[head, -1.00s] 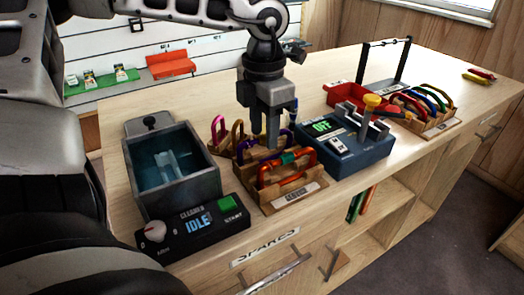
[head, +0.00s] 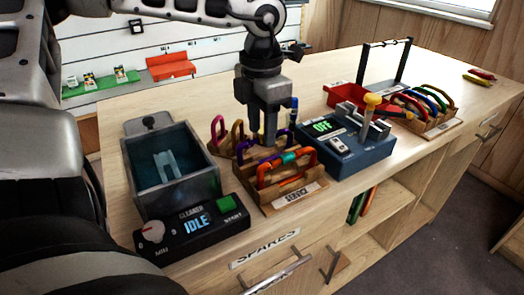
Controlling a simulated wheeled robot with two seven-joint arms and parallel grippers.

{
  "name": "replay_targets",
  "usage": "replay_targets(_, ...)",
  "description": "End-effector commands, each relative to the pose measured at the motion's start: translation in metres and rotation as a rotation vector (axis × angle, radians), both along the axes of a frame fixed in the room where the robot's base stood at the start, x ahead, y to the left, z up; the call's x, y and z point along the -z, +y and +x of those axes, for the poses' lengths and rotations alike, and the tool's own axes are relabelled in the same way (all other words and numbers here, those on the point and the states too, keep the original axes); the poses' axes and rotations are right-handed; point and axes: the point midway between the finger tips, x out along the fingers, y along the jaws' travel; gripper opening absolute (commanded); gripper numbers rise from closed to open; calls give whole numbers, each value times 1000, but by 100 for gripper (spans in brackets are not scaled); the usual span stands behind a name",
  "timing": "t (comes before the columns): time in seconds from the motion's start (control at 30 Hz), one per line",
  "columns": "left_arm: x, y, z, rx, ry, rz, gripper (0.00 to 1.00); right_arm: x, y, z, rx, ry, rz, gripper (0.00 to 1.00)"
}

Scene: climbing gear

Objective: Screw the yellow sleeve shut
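The SERVICE rack (head: 296,195) stands at the front middle of the bench and holds carabiners. An orange-red carabiner (head: 264,172) there has a teal sleeve (head: 289,158). I cannot make out a yellow sleeve. My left gripper (head: 263,138) points down just behind this rack, close to the carabiners. Its fingertips are partly hidden by the rack and gear, and I cannot tell whether it is open or shut or touches anything. A magenta carabiner (head: 237,133) and others stand in a rack left of and behind the gripper. My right gripper is not in view.
Left is the cleaner tank (head: 190,203) with its IDLE panel (head: 196,226). Right is a blue device (head: 350,155) reading OFF, with a yellow knob (head: 373,99). Beyond are a red tray (head: 345,93) and a rack of coloured carabiners (head: 440,124). The far right bench is mostly clear.

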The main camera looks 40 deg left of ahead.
Motion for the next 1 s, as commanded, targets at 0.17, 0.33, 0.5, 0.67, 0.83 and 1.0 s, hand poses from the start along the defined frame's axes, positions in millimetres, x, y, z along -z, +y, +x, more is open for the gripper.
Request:
replay_targets(0.17, 0, 4, 1, -2, 0, 0, 40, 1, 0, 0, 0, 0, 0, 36)
replay_targets(0.33, 0, 7, 2, -1, 0, 0, 40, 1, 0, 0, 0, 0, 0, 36)
replay_targets(0.5, 0, 10, 3, -1, 0, 0, 40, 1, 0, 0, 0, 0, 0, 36)
replay_targets(0.67, 0, 13, 4, -2, -1, 0, 40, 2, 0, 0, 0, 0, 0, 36)
replay_targets(0.83, 0, 15, 4, 0, -1, 0, 40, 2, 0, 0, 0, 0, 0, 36)
replay_targets(1.0, 4, 15, 4, 0, 0, 1, 40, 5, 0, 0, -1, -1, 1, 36)
